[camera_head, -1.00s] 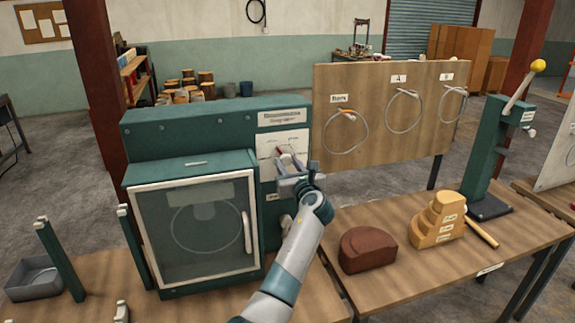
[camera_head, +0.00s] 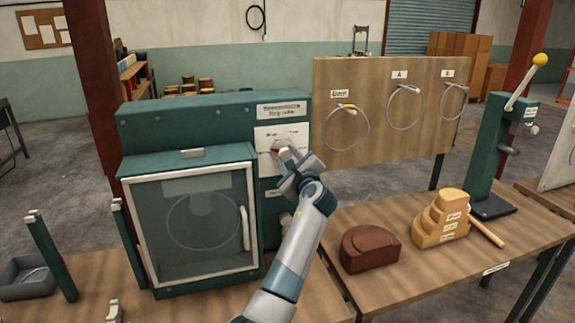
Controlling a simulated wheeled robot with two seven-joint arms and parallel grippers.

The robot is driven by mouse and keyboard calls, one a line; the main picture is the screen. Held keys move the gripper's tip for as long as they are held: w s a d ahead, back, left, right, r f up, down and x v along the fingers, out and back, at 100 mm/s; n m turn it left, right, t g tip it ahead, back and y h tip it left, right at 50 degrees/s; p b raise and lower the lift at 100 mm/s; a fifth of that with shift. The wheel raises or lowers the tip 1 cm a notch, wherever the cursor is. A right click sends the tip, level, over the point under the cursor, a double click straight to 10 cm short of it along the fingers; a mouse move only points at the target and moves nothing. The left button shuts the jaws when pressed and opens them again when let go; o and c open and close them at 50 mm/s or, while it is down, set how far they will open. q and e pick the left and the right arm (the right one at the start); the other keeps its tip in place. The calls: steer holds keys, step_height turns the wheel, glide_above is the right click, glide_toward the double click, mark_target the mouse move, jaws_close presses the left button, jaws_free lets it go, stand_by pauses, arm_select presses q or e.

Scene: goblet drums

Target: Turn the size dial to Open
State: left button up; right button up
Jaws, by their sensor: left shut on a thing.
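The teal machine (camera_head: 210,112) stands on the left bench with a white dial plate (camera_head: 268,136) on its front right. The size dial (camera_head: 276,151) shows a small reddish part at the plate. My left gripper (camera_head: 286,160) reaches up to the plate and is shut on the dial, covering most of it. The gripper is tilted. The dial's markings are too small to read, so I cannot tell its setting. My right gripper is not in view.
The machine's windowed door (camera_head: 200,262) is shut, with a ring behind it. A board (camera_head: 385,140) with hanging rings is behind right. A brown block (camera_head: 370,249), a stepped wooden block (camera_head: 440,225) and a green lever press (camera_head: 486,165) stand on the right bench.

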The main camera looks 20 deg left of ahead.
arm_select(q)
steer(key=n+b, duration=0.1)
steer(key=n, duration=0.1)
steer(key=shift+n+b, duration=0.35)
steer(key=shift+n, duration=0.35)
steer(key=shift+r, duration=0.1)
steer(key=o, duration=1)
steer(key=shift+o, duration=0.2)
steer(key=shift+w, duration=0.1)
